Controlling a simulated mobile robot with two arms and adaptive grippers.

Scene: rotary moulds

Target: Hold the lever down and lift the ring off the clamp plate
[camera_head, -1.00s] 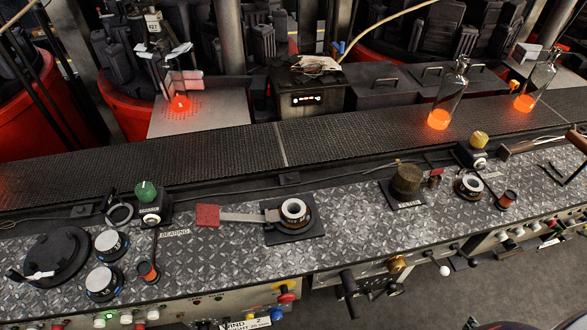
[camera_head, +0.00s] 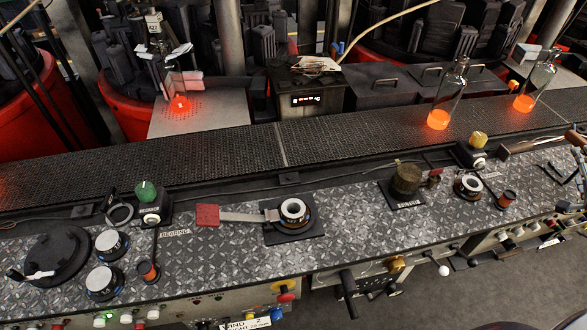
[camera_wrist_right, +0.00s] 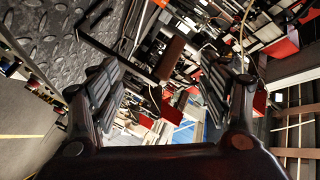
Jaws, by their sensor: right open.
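The clamp plate (camera_head: 318,231) is a dark square on the diamond-plate bench top in the head view. The pale, thick ring (camera_head: 284,211) sits on its round mount there. The lever (camera_head: 243,217) is a flat grey bar running left from the mount and ending in a red pad (camera_head: 208,215). Nothing touches the lever or the ring. My right gripper (camera_wrist_right: 160,100) is open in the right wrist view, its two dark fingers spread with nothing held between them. My left gripper is not in view.
A green knob (camera_head: 146,191) and several round parts stand left of the lever. A brown knob (camera_head: 406,178) and another ringed mount (camera_head: 468,187) stand to the right. A dark conveyor (camera_head: 220,159) runs behind the bench, carrying glowing bottles (camera_head: 440,115).

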